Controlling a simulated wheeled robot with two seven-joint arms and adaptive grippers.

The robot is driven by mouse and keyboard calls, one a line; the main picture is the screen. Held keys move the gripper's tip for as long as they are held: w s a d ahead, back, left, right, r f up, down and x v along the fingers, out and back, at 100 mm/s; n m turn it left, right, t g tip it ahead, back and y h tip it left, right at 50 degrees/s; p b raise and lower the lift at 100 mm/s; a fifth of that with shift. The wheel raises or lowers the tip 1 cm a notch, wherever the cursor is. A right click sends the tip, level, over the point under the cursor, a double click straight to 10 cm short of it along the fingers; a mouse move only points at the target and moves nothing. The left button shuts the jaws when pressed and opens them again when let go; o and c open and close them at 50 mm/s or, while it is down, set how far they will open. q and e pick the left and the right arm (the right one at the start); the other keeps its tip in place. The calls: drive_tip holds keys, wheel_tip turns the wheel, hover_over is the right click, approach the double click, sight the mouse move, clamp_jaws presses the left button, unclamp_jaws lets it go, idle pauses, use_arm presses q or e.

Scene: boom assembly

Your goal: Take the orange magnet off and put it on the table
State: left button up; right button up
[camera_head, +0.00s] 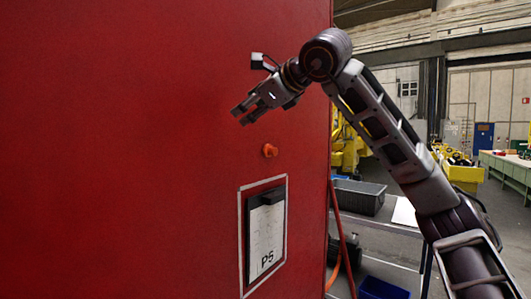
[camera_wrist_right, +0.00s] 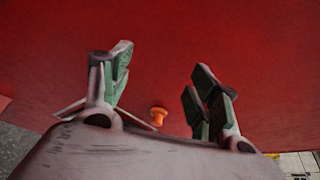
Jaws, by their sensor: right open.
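The orange magnet (camera_head: 269,150) sticks out from the red panel (camera_head: 120,150), above a white-framed holder. In the right wrist view the magnet (camera_wrist_right: 158,116) shows small between the two fingers, near the edge of the gripper's body. My right gripper (camera_head: 243,112) is in front of the panel, above and slightly left of the magnet, apart from it. Its fingers (camera_wrist_right: 163,88) are spread wide with nothing between them. My left gripper is in neither view.
Below the magnet, a framed holder (camera_head: 242,235) carries a sheet marked P5 (camera_head: 266,240). Right of the panel stands a table (camera_head: 372,215) with a dark grey crate (camera_head: 358,196) and a white sheet (camera_head: 404,212). A red hose (camera_head: 342,240) hangs by the panel's edge.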

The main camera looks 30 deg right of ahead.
drive_tip(key=s+d+f+m+g+h, duration=0.2)
drive_tip(key=d+f+m+g+h, duration=0.15)
drive_tip(key=d+h, duration=0.35)
drive_tip(key=y, duration=0.1)
approach(275, 150)
drive_tip(key=w+f, duration=0.2)
drive_tip(key=w, duration=0.1)
drive_tip(key=shift+w+d+n+t+p, duration=0.25)
drive_tip(key=shift+d+n+t+p, duration=0.1)
drive_tip(key=shift+n, duration=0.1)
drive_tip(key=shift+f, duration=0.1)
drive_tip(key=shift+w+d+f, duration=0.25)
drive_tip(key=shift+w+f, duration=0.1)
drive_tip(key=shift+w, duration=0.15)
drive_tip(key=p+x, duration=0.1)
drive_tip(key=x, duration=0.1)
drive_tip(key=shift+w+d+f, duration=0.15)
drive_tip(key=shift+w+f, duration=0.05)
drive_tip(key=shift+f, duration=0.1)
drive_tip(key=shift+w+d+f, duration=0.1)
drive_tip(key=shift+w+f, duration=0.15)
drive_tip(key=shift+w, duration=0.2)
drive_tip(key=shift+c, duration=0.3)
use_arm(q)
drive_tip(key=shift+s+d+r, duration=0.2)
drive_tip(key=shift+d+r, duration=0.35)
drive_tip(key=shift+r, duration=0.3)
use_arm(e)
drive_tip(key=c, duration=1)
